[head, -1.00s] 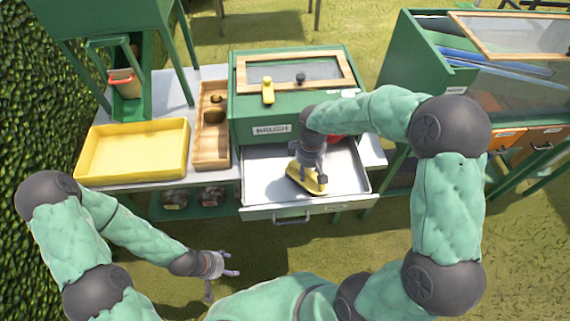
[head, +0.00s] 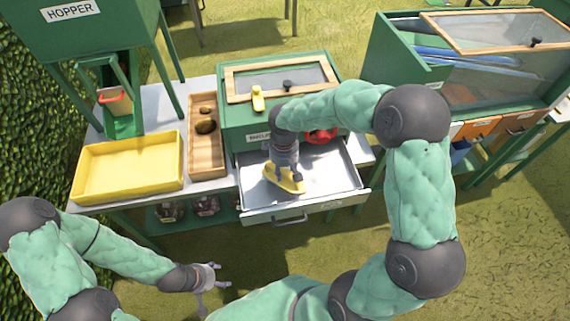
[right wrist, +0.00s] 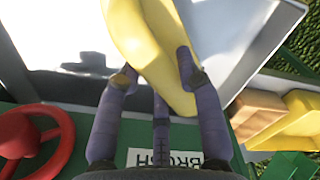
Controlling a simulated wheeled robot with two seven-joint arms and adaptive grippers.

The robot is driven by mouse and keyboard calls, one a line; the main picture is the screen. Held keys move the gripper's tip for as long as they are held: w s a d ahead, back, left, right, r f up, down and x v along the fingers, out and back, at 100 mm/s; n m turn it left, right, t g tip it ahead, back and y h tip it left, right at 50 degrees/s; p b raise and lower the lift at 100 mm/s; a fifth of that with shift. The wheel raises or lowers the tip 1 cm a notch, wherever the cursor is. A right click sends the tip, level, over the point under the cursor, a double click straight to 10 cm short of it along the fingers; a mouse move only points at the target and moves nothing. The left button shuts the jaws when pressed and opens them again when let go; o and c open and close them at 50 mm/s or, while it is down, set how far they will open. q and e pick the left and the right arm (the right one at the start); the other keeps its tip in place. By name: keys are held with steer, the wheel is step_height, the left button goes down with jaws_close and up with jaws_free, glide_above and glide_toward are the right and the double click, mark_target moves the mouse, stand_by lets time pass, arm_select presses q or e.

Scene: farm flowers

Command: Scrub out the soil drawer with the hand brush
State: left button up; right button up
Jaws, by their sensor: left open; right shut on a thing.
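The soil drawer (head: 328,183) is pulled out of the front of the green cabinet (head: 236,121); its pale floor shows in the head view. My right gripper (head: 286,172) reaches down into it and is shut on the yellow hand brush (head: 285,181). The brush sits low over the drawer floor, near the front left part; I cannot tell whether its underside touches. In the right wrist view the fingers (right wrist: 158,82) hold the yellow brush body (right wrist: 140,35). My left gripper (head: 212,278) is open and empty, low in front of the table.
A red wheel (head: 320,136) is on the cabinet front above the drawer. A yellow tray (head: 128,186) and a wooden box (head: 206,160) stand left of the cabinet. A green hopper (head: 90,40) stands behind them. A green bin (head: 400,62) stands at the right.

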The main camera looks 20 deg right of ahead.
step_height(320, 180, up, 2)
steer(key=shift+w+a+r+p, duration=0.1)
steer(key=shift+w+a+p, duration=0.05)
steer(key=shift+p, duration=0.4)
steer(key=shift+r+p, duration=1.1)
steer(key=shift+r, duration=0.25)
steer(key=shift+f, duration=0.1)
